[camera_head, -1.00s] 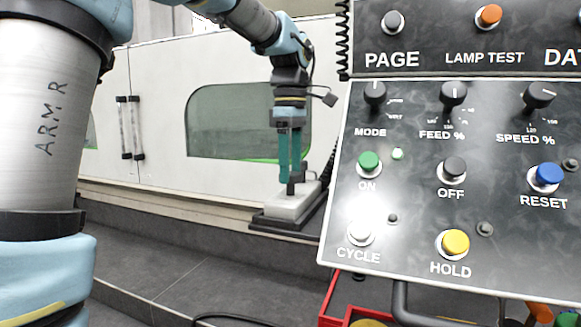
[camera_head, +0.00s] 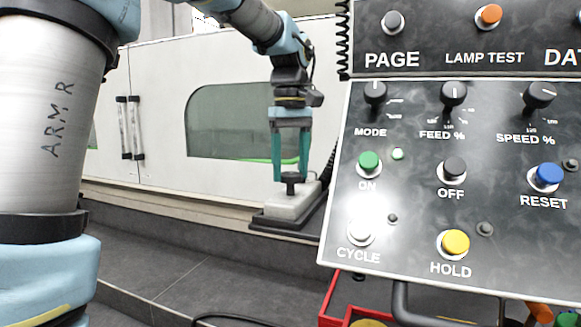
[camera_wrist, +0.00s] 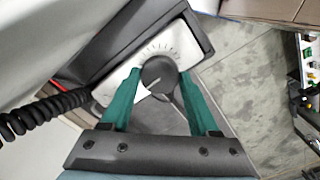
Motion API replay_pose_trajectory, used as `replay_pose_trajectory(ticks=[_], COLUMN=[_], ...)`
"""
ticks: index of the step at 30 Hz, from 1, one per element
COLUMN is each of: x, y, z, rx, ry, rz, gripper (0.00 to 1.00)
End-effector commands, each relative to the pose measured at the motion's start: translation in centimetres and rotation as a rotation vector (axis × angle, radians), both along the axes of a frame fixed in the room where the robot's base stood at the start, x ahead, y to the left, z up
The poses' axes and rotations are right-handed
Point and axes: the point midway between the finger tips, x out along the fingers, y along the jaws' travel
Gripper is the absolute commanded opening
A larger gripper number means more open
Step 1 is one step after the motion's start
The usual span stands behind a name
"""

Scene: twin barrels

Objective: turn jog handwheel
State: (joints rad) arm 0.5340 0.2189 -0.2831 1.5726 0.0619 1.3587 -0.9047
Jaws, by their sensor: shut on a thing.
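The jog handwheel (camera_head: 291,187) is a small black knob on a pale box beyond the control panel. In the wrist view the handwheel (camera_wrist: 157,73) is a round black disc with a white pointer line, over a white dial plate (camera_wrist: 190,38) with tick marks. My gripper (camera_head: 291,175) points down with its two green fingers on opposite sides of the handwheel. In the wrist view my gripper (camera_wrist: 160,80) is shut on the handwheel, one finger at its left and one at its right.
A large control panel (camera_head: 400,240) with labelled buttons and knobs fills the right of the head view. A white machine enclosure (camera_head: 160,90) stands behind my gripper. A black coiled cable (camera_wrist: 40,112) lies left of the dial in the wrist view. Grey tiled floor is clear in front.

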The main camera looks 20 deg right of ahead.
Motion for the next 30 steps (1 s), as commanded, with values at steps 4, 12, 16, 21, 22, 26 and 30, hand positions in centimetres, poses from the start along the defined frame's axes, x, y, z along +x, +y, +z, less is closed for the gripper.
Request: replay_pose_trajectory(ticks=[4, 12, 16, 21, 22, 26, 30], x=[-0.03, -0.03, -0.03, -0.02, -0.02, -0.02, -0.01], y=[-0.03, -0.02, -0.02, -0.01, -0.01, -0.01, 0.0], z=[0.0, 0.0, 0.0, 0.0, 0.0, 0.0, 0.0], rx=[0.0, 0.0, 0.0, 0.0, 0.0, 0.0, 0.0], ry=[0.0, 0.0, 0.0, 0.0, 0.0, 0.0, 0.0], rz=[-0.032, -0.043, -0.043, -0.042, -0.042, -0.042, -0.042], gripper=[0.06, 0.06, 0.06, 0.72, 0.76, 0.9, 0.92])
